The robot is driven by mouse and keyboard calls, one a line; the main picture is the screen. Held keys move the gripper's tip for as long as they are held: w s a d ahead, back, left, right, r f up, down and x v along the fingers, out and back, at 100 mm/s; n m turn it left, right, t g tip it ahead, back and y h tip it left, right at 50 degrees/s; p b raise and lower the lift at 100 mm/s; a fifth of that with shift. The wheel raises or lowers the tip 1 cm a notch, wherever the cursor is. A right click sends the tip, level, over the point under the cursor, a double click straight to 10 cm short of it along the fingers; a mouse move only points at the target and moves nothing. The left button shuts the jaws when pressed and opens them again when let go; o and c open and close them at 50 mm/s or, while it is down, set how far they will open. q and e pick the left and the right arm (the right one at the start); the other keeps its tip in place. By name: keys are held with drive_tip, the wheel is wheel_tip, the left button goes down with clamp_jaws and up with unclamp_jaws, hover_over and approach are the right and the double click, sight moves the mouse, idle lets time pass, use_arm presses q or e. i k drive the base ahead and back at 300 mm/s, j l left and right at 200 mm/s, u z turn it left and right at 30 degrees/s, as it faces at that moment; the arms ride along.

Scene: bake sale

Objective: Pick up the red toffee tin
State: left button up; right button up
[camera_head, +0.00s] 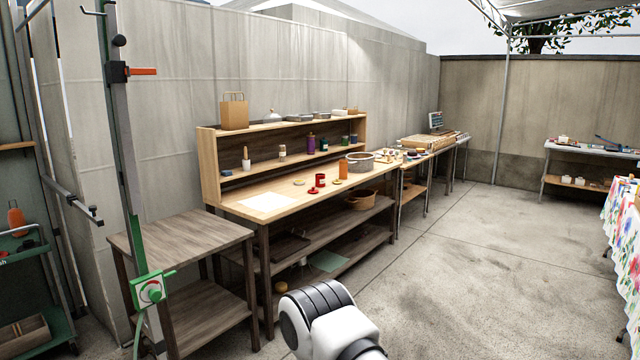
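A small red tin (320,180) stands on the wooden workbench top (285,191), toward the middle of the bench. It is far off and small, so I cannot read any label to tell whether it is the toffee tin. A low red piece (312,191) lies just in front of it. Neither of my grippers shows. Only a white and black part of one of my arms shows at the bottom centre, well short of the bench.
Near the red tin are an orange container (343,168), a yellow round item (299,182) and a grey round basin (360,160). A lower wooden table (180,238) stands left of the bench. The concrete floor (460,270) to the right is clear.

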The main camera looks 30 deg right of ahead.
sight(320, 177)
drive_tip(key=i+l+z, duration=1.2)
drive_tip(key=i+z, duration=0.4)
drive_tip(key=i, duration=0.15)
drive_tip(key=i+l, duration=0.1)
drive_tip(key=i, duration=2.15)
drive_tip(key=l, duration=0.1)
